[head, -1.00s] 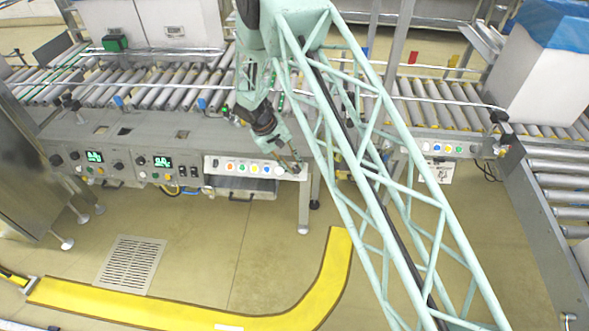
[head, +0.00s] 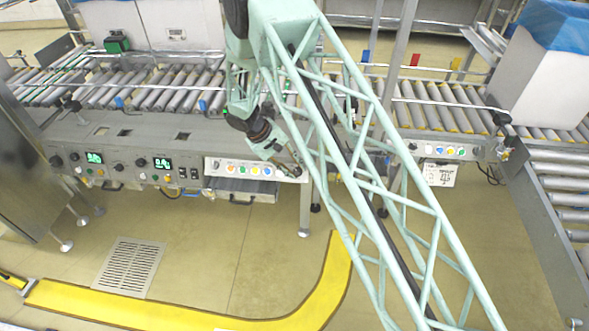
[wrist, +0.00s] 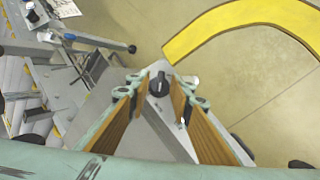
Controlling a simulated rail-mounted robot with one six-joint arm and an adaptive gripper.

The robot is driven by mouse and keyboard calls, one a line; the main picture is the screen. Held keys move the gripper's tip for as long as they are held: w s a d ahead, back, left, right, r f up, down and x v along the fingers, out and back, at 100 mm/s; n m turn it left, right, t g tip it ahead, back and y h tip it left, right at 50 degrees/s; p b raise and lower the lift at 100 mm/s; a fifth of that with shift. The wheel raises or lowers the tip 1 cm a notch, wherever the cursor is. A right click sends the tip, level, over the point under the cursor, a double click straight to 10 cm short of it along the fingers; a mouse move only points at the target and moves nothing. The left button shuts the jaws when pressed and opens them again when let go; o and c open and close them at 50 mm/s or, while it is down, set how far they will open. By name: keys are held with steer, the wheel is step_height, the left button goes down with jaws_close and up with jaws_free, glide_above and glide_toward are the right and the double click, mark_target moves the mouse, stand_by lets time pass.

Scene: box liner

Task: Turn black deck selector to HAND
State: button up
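The black deck selector (wrist: 158,85) is a dark knob with a lighter pointer mark, on the narrow end of a grey panel. In the wrist view it shows between and beyond my fingertips. My gripper (wrist: 161,95) is open, with a brown-padded finger on either side of the selector's line and nothing held. I cannot tell whether the fingers touch the knob. In the head view my gripper (head: 288,160) is at the right end of the white button panel (head: 213,167), partly hiding the selector there. The HAND marking is not readable.
Coloured buttons (head: 242,169) line the panel left of my gripper. More control panels with green displays (head: 162,163) stand farther left. Roller conveyors (head: 150,85) run behind. Yellow floor marking (head: 330,275) curves across the open floor in front.

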steer(key=shift+a+r, duration=0.1)
steer(key=v, duration=1.2)
stand_by(0.8)
